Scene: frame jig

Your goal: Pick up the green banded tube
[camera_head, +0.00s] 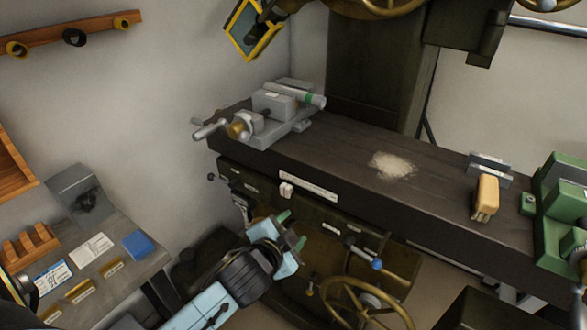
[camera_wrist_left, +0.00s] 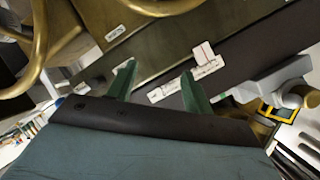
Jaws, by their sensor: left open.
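The green banded tube (camera_head: 296,94) is a pale grey cylinder with a green band near its right end. In the head view it lies at the grey vise (camera_head: 268,108), on the far left end of the dark machine table; I cannot tell whether the jaws clamp it. My left gripper (camera_head: 292,230) is open and empty, in front of and below the table edge, well apart from the tube. In the left wrist view its green fingers (camera_wrist_left: 158,70) are spread with nothing between them. A bit of green beside the vise shows at the right there, partly hidden. My right gripper is not in view.
The dark table (camera_head: 345,150) carries a pile of shavings (camera_head: 392,165), a yellow-handled brush (camera_head: 487,195) and a green fixture (camera_head: 565,195) at right. A brass handwheel (camera_head: 365,300) and a blue-knobbed lever (camera_head: 376,264) stand near my gripper. A side bench (camera_head: 125,235) is at left.

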